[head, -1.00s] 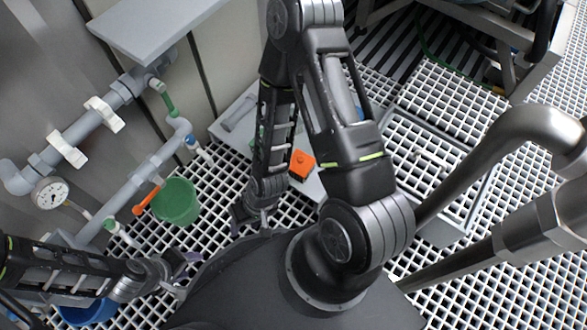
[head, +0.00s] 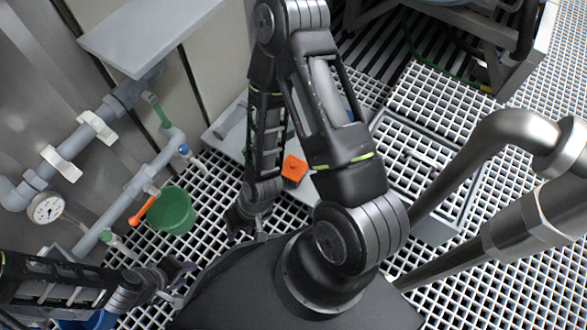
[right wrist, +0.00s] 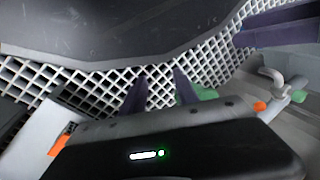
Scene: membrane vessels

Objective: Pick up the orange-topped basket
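The orange-topped basket (head: 294,168) stands on a light grey platform beside my right forearm in the head view. Its orange top shows, but its lower part is hard to make out. An orange patch, likely the same top, shows at the lower left of the right wrist view (right wrist: 59,145). My right gripper (head: 238,224) hangs over the grating, left of and nearer than the basket, not touching it. Its two dark fingers stand apart and empty in the right wrist view (right wrist: 160,84). My left gripper (head: 182,280) is at the lower left, fingers apart, far from the basket.
A green bucket (head: 172,211) stands left of my right gripper, below grey pipes with valves (head: 100,125). A blue bucket (head: 98,320) is partly hidden at lower left. Thick metal pipes (head: 470,170) cross the right side. White grating covers the floor.

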